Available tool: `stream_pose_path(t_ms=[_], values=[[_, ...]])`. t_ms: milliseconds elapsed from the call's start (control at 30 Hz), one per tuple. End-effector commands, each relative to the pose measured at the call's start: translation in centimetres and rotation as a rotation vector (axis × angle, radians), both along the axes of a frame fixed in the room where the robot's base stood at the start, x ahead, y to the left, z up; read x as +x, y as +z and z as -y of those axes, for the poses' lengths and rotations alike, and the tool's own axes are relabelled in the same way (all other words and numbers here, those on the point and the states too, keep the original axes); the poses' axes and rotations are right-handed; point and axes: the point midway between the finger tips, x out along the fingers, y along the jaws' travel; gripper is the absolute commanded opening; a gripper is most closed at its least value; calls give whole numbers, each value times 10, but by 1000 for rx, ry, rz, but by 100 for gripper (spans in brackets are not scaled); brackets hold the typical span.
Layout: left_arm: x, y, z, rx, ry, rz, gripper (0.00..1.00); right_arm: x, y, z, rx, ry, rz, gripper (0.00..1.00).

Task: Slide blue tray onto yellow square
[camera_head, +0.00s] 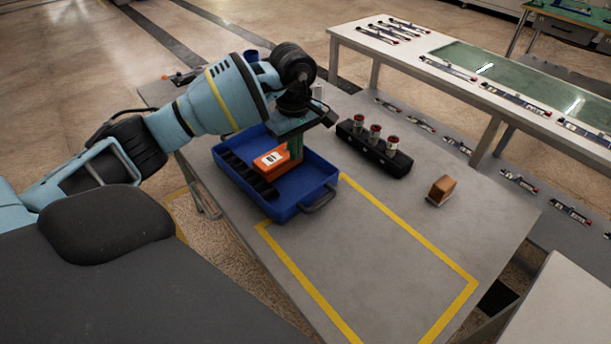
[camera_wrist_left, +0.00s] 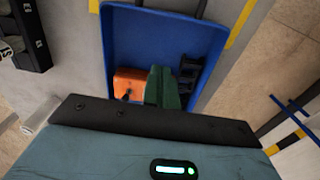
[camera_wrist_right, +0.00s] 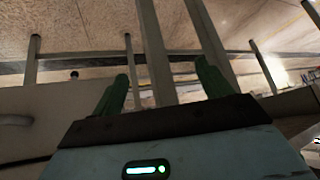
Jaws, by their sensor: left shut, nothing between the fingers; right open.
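The blue tray (camera_head: 290,196) lies on the grey table, at the far end of the yellow square (camera_head: 370,215) taped on the tabletop. Its near end with a dark handle points toward the square. An orange box (camera_head: 270,160) with a white label and a black slotted rack are inside the tray. My left gripper (camera_head: 296,148) points down into the tray beside the orange box, its green fingers shut and empty. In the left wrist view the fingers (camera_wrist_left: 162,88) are together inside the tray (camera_wrist_left: 150,45). My right gripper (camera_wrist_right: 160,90) is open and empty, away from the tray.
A black holder (camera_head: 375,150) with several red-topped cylinders stands right of the tray. A brown block (camera_head: 441,190) sits nearer the table's right side. The area inside the yellow outline is mostly clear. A second table (camera_head: 470,70) stands behind.

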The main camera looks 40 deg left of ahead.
Motion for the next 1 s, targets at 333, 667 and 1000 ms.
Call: stream_pose_path(t_ms=[333,667,1000], values=[[-1,-53,0,-1,0,-5,0,0,2,0,0,0,1,78],[-3,-94,14,-3,-4,2,0,6,11,0,0,-1,16,78],[-10,-96,38,0,0,1,0,13,21,1,-1,1,38,78]])
